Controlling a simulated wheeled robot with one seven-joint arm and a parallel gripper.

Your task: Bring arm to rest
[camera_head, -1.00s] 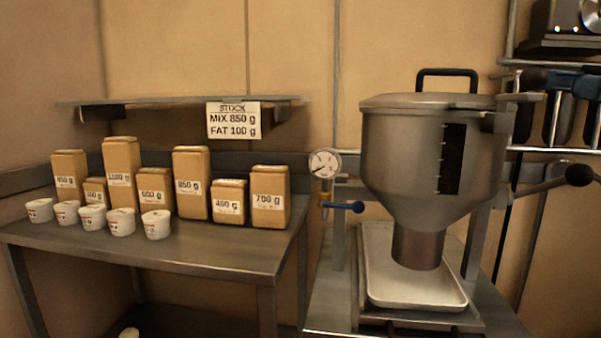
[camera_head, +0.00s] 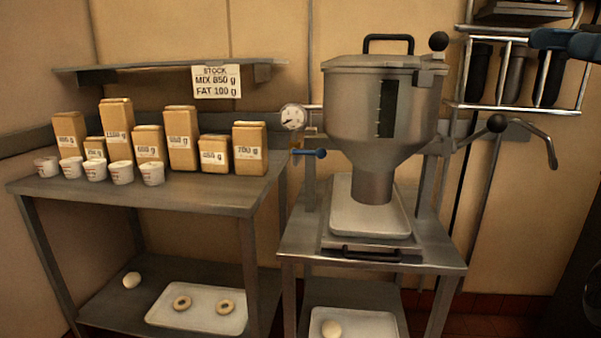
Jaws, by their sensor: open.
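At the upper right edge I see a blue-grey, finger-like end of my gripper (camera_head: 560,41), in front of the upper part of the wall rack. Most of it lies outside the frame. Nothing shows held in the visible part. The steel hopper (camera_head: 350,110) stands to its left, well apart from it, with its lid on.
The left table (camera_head: 180,195) holds several labelled brown packs (camera_head: 182,142) and white cups (camera_head: 121,173). A tray (camera_head: 357,222) sits under the hopper's spout. The lower shelf tray (camera_head: 170,318) holds two rings.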

